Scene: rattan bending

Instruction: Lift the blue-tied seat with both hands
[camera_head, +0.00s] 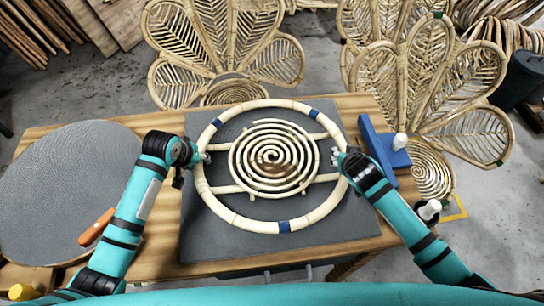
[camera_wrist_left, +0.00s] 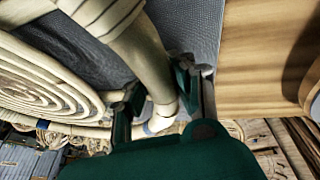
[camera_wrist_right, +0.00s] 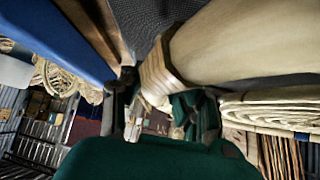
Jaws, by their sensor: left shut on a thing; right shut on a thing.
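The blue-tied seat (camera_head: 307,217) is a pale rattan ring with several blue ties and a spiral (camera_head: 270,157) on crossbars inside it. It lies level over the grey mat (camera_head: 205,245); I cannot tell whether it touches the mat. My left gripper (camera_head: 204,155) is shut on the ring's left side. The left wrist view shows the ring (camera_wrist_left: 150,65) between its fingers. My right gripper (camera_head: 338,157) is shut on the ring's right side. The right wrist view shows the pale rattan (camera_wrist_right: 235,45) at its fingers; the exact contact is partly hidden.
A round grey disc (camera_head: 70,185) and an orange-handled tool (camera_head: 97,227) lie left on the wooden table (camera_head: 165,262). Rattan petal-shaped backs (camera_head: 275,60) stand behind the table.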

